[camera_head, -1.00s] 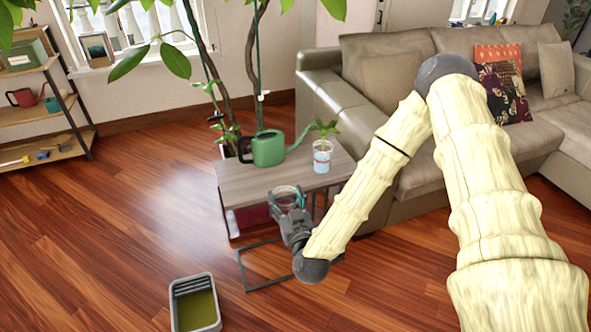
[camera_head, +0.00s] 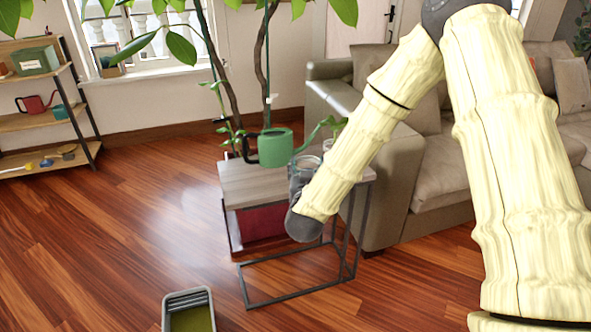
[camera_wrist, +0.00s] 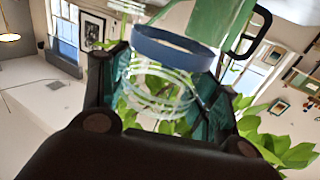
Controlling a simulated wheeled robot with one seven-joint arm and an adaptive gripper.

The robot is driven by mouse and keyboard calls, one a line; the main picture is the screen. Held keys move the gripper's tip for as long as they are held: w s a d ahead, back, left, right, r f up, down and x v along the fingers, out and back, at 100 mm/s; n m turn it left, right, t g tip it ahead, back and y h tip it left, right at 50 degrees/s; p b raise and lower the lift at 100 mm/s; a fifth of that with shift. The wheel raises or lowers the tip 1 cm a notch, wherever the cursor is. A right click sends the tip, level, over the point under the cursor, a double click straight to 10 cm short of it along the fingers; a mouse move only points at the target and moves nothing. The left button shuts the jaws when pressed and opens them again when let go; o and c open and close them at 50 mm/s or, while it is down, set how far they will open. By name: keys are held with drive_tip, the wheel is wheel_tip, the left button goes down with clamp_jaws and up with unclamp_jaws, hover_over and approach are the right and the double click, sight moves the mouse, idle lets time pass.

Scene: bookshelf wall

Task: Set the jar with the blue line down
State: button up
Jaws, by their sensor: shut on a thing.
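The jar with the blue line (camera_wrist: 172,50) is clear glass with a blue band, and it sits between the two fingers of my gripper (camera_wrist: 160,88) in the wrist view. My gripper is shut on it. In the head view my gripper (camera_head: 302,180) is at the small side table (camera_head: 255,185), close to the green watering can (camera_head: 275,148), and is mostly hidden behind my forearm. The jar is hard to make out there. I cannot tell whether its base touches the tabletop. The watering can (camera_wrist: 205,20) also shows just beyond the jar in the wrist view.
A sofa (camera_head: 420,170) is on the right. A litter-like tray (camera_head: 188,310) lies on the floor. The tabletop's left part is bare.

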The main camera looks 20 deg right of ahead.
drive_tip(key=w+d+f, duration=0.1)
drive_tip(key=w+f, duration=0.1)
drive_tip(key=w, duration=0.5)
drive_tip(key=w+d+f+b, duration=0.1)
drive_tip(key=w+f, duration=0.2)
drive_tip(key=w, duration=0.5)
drive_tip(key=shift+w+d, duration=0.2)
drive_tip(key=shift+d, duration=0.1)
drive_tip(key=shift+b, duration=0.3)
drive_tip(key=shift+f, duration=0.1)
drive_tip(key=o, duration=1)
drive_tip(key=shift+o, duration=0.2)
